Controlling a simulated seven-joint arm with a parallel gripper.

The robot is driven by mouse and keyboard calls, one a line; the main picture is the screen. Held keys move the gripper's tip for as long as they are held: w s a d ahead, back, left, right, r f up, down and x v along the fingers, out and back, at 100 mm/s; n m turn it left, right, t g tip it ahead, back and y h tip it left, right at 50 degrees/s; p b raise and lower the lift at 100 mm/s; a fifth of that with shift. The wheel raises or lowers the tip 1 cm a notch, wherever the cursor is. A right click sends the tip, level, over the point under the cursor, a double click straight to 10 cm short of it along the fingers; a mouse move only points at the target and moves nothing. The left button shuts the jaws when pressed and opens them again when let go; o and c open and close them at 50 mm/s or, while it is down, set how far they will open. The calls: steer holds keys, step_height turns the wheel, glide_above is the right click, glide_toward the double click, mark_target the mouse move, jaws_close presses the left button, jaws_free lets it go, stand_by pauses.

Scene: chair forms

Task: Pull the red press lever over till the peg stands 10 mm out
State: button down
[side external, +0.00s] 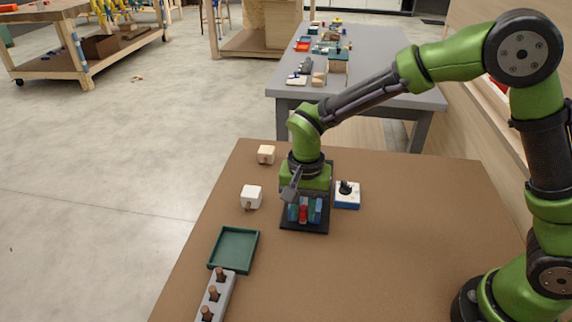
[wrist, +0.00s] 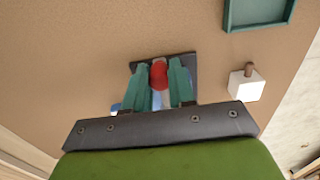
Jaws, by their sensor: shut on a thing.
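The press stands on a dark base plate (side external: 305,226) on the brown table in the side view. Its red lever (side external: 303,214) shows between the two teal fingers of my gripper (side external: 304,209). In the wrist view the rounded red lever (wrist: 158,76) sits between the fingertips of my gripper (wrist: 160,83), which is shut on it. My fingers and wrist hide most of the press.
A white block (side external: 251,196) and a pale wooden block (side external: 266,154) stand left of the press. A blue-and-white box with a black knob (side external: 347,196) is close on its right. A green tray (side external: 231,262) and a grey rack of brown pegs (side external: 225,290) lie front left. The table's right is clear.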

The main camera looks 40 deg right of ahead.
steer(key=shift+w+a, duration=0.1)
steer(key=shift+w, duration=0.05)
steer(key=w+m, duration=0.1)
steer(key=w+a+m, duration=0.1)
steer(key=m, duration=0.1)
steer(key=shift+a+m, duration=0.3)
steer(key=w+m, duration=0.2)
steer(key=shift+a+m, duration=0.3)
steer(key=w+m, duration=0.2)
steer(key=m, duration=0.1)
steer(key=shift+w+a+m, duration=0.1)
steer(key=shift+w+m, duration=0.2)
steer(key=shift+w, duration=0.1)
steer(key=w+m, duration=0.2)
steer(key=m, duration=0.1)
steer(key=shift+w+d+r+m, duration=0.1)
steer(key=shift+w+d+m, duration=0.2)
steer(key=shift+w+d, duration=0.2)
steer(key=c, duration=0.9)
jaws_free()
steer(key=shift+c, duration=0.2)
